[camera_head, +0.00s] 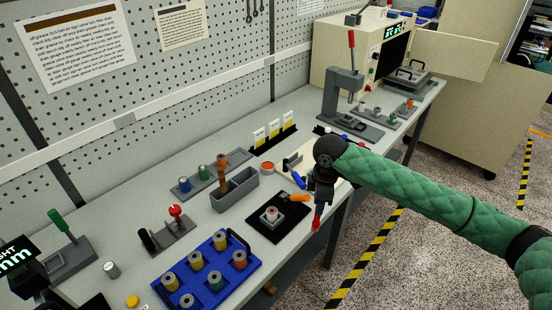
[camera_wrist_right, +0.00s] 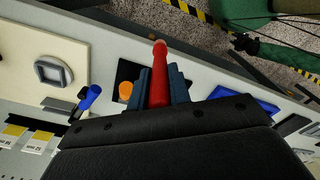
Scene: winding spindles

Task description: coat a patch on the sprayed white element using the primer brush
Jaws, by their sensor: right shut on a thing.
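My right gripper (camera_head: 320,195) is shut on a red-handled tool (camera_head: 316,222), held beyond the right edge of a black mat. In the right wrist view the red handle (camera_wrist_right: 159,75) stands between my two fingers (camera_wrist_right: 162,90); its working end is hidden, so I cannot tell whether it is the primer brush. A small pale element with a reddish top (camera_head: 271,212) sits upright in a grey square holder (camera_head: 265,222) on the black mat (camera_head: 261,232), left of my gripper and apart from it. My left gripper is not in view.
An orange handle (camera_head: 298,197) and a blue handle (camera_head: 298,180) lie close to my gripper. A grey bin (camera_head: 237,195), a blue rack (camera_head: 240,262) of spools and a lever press (camera_head: 345,95) stand on the bench. The floor to the right is clear.

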